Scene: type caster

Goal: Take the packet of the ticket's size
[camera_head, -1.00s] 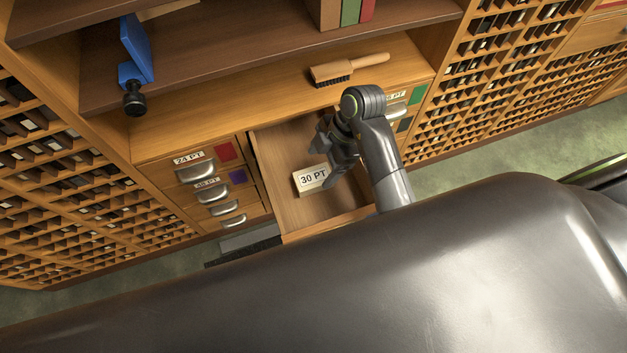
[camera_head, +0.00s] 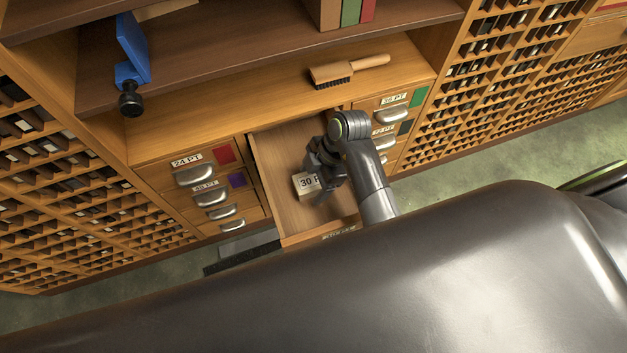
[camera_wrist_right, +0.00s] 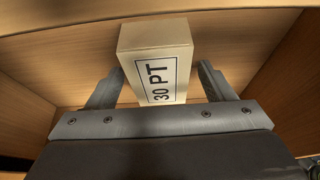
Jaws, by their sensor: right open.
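A cream packet (camera_head: 306,183) with a printed "30 PT" label lies in an open wooden drawer (camera_head: 282,205). In the right wrist view the packet (camera_wrist_right: 155,58) stands between the two fingers of my right gripper (camera_wrist_right: 158,85). The fingers are spread, with a visible gap on each side of the packet. In the head view my right gripper (camera_head: 325,178) is down inside the drawer and hides part of the packet. My left gripper is not in view. I see no ticket that I can make out.
Shut drawers labelled "24 PT" (camera_head: 188,161) and "36 PT" (camera_head: 394,99) flank the open drawer. A wooden brush (camera_head: 348,69) lies on the ledge above. Type cases stand on both sides.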

